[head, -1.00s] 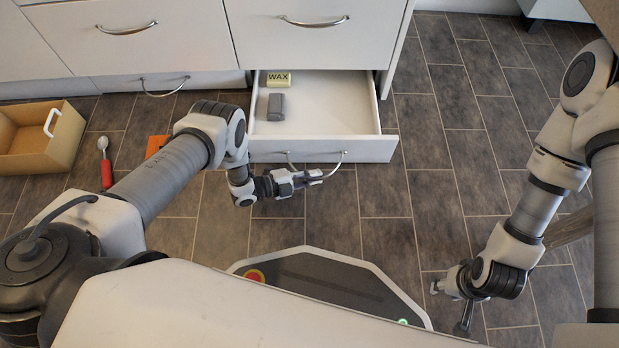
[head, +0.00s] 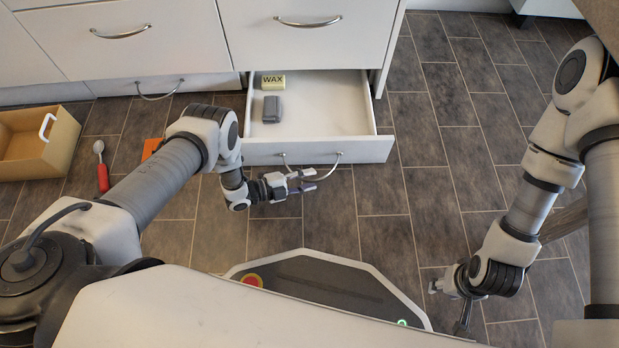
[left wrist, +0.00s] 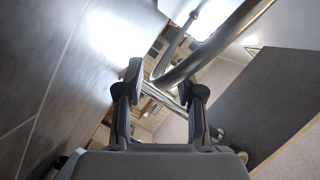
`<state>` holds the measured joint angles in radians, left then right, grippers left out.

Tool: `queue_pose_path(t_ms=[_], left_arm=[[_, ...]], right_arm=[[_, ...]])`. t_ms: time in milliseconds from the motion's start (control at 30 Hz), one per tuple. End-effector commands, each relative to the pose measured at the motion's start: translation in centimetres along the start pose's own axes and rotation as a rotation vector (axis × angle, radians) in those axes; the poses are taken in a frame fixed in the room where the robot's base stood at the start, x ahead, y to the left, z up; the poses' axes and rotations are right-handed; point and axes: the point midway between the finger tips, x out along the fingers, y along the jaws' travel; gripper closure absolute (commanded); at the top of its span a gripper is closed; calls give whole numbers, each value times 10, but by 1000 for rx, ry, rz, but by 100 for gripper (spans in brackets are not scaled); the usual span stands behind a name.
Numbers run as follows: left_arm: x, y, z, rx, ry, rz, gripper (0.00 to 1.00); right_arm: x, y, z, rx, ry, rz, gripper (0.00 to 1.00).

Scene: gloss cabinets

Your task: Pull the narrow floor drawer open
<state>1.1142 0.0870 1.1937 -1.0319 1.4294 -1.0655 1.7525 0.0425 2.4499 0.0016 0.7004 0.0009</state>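The narrow floor drawer (head: 345,103) is pulled well out from under the white cabinet, its inside showing. Its curved metal handle (head: 333,172) is on the front panel; the bar also crosses close in the left wrist view (left wrist: 215,45). My left gripper (head: 305,181) is at the handle in front of the drawer. Its fingers are apart in the left wrist view (left wrist: 164,85), with part of the handle at or just beyond the tips; I cannot tell if they touch it. My right gripper (head: 449,307) is open and empty over the floor at the right.
A yellow WAX box (head: 273,82) and a grey block (head: 272,109) lie in the drawer. A tan bin (head: 62,142), a red-handled utensil (head: 102,172) and an orange item (head: 152,147) are on the floor at left. The tiled floor right of the drawer is clear.

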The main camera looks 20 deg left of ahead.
Motion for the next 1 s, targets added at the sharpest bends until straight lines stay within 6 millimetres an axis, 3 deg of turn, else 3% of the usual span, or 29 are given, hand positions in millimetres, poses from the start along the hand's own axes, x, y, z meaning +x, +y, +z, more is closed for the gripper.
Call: queue_pose_path(t_ms=[300,433,600,1000], left_arm=[[-76,0,2,-3,-7,-1,63],[-101,0,1,-2,-4,0,63],[-112,0,0,0,-1,0,63],[-111,0,0,0,-1,0,63]], right_arm=[[0,0,0,0,0,0,60],[0,0,0,0,0,0,60],[0,0,0,0,0,0,60],[0,0,0,0,0,0,60]])
